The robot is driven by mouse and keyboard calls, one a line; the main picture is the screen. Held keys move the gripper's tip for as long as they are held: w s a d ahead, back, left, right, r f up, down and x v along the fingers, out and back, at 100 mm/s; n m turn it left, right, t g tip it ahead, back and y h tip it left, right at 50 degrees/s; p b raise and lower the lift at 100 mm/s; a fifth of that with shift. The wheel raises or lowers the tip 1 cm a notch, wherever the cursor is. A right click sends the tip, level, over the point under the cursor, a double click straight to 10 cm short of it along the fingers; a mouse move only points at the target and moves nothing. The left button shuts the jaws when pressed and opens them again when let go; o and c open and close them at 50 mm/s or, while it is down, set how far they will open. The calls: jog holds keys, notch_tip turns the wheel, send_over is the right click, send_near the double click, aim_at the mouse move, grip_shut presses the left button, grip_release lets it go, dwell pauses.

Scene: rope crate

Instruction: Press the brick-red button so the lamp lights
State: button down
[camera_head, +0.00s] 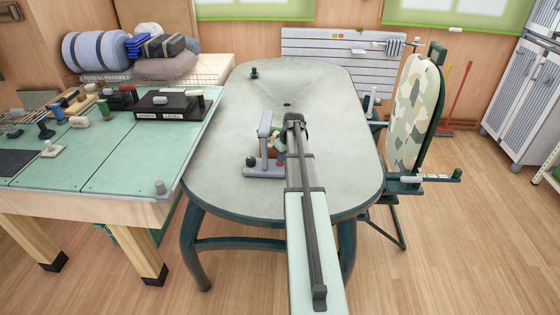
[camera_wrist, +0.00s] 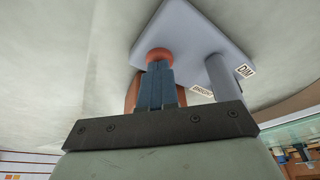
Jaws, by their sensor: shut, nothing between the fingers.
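The brick-red button (camera_wrist: 158,54) shows as a round cap on a pale blue-grey base (camera_wrist: 195,35) in the wrist view. My gripper (camera_wrist: 159,66) has its blue fingers shut and empty, with the tips right at the button's near edge. I cannot tell whether they touch or press it. A reddish-brown shape (camera_wrist: 131,92) is partly hidden behind the fingers. A grey post rises from the base beside labels, one reading DIM. In the head view, the base (camera_head: 262,173) with its upright post (camera_head: 265,130) stands on the table, and my arm hides its right side. I cannot tell whether a lamp is lit.
The pale oval table (camera_head: 230,105) is mostly clear around the base, with a small dark green piece (camera_head: 254,73) at the back. A green workbench (camera_head: 110,160) with several small items stands at left. A patterned ironing-board-like panel (camera_head: 415,110) stands at right.

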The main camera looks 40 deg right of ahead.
jog(key=shift+r, duration=2.9)
jog(key=v, duration=1.3)
jog(key=shift+r, duration=0.4)
